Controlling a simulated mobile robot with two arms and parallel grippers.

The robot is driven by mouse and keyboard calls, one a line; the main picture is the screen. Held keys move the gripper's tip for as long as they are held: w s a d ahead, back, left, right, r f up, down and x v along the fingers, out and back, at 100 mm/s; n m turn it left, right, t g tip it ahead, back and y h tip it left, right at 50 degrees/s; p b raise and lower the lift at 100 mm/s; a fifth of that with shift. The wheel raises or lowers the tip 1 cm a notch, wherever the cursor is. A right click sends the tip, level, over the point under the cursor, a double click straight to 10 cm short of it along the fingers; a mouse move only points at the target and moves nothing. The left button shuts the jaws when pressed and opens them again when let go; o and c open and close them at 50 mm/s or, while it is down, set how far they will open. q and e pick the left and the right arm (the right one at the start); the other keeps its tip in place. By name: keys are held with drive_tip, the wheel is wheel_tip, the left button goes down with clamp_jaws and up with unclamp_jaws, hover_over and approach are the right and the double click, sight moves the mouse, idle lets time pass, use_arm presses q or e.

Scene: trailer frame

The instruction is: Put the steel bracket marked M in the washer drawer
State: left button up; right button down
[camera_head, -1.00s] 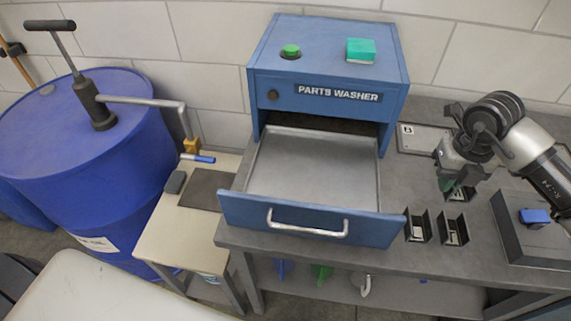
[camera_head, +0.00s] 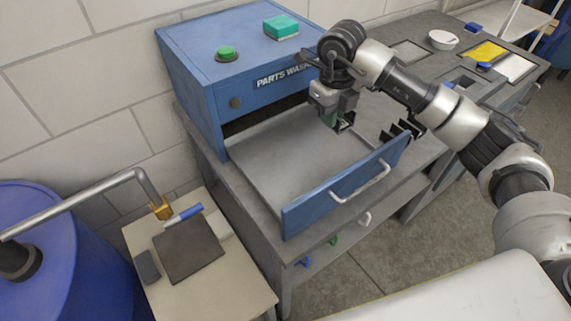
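The washer drawer (camera_head: 262,158) is pulled out of the blue parts washer (camera_head: 195,75); its grey floor looks empty. My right gripper (camera_head: 337,118) is over the right side of the drawer, near the washer front. It appears shut on a small dark angled bracket (camera_head: 347,121) with a pale patch; I cannot read a letter on it. Other dark brackets (camera_head: 402,129) stand on the bench just beyond the drawer's front right corner, partly hidden by my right arm. My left gripper is not in view.
A green button (camera_head: 226,53) and a teal block (camera_head: 281,27) are on the washer top. The drawer front (camera_head: 345,188) with its handle sticks out past the bench. A side table (camera_head: 205,275) and blue drum (camera_head: 45,260) stand at left.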

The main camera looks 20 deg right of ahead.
drive_tip(key=s+a+f+p, duration=0.2)
drive_tip(key=a+f, duration=0.1)
drive_tip(key=a, duration=0.2)
drive_tip(key=p, duration=0.1)
hover_over(288, 178)
wheel_tip(288, 178, down, 3)
drive_tip(key=shift+f, duration=0.35)
wheel_tip(288, 178, down, 4)
drive_tip(key=shift+r+p, duration=0.1)
drive_tip(key=shift+p, duration=0.65)
drive_tip(key=shift+f, duration=0.3)
drive_tip(key=c, duration=1.3)
unclamp_jaws()
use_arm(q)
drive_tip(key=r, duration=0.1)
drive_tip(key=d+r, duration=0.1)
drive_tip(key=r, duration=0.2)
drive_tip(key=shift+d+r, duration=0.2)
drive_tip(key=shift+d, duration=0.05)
use_arm(e)
drive_tip(key=shift+r, duration=0.1)
use_arm(q)
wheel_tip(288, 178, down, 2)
drive_tip(key=b, duration=0.3)
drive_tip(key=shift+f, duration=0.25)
use_arm(e)
wheel_tip(288, 178, up, 12)
drive_tip(key=shift+r, duration=0.1)
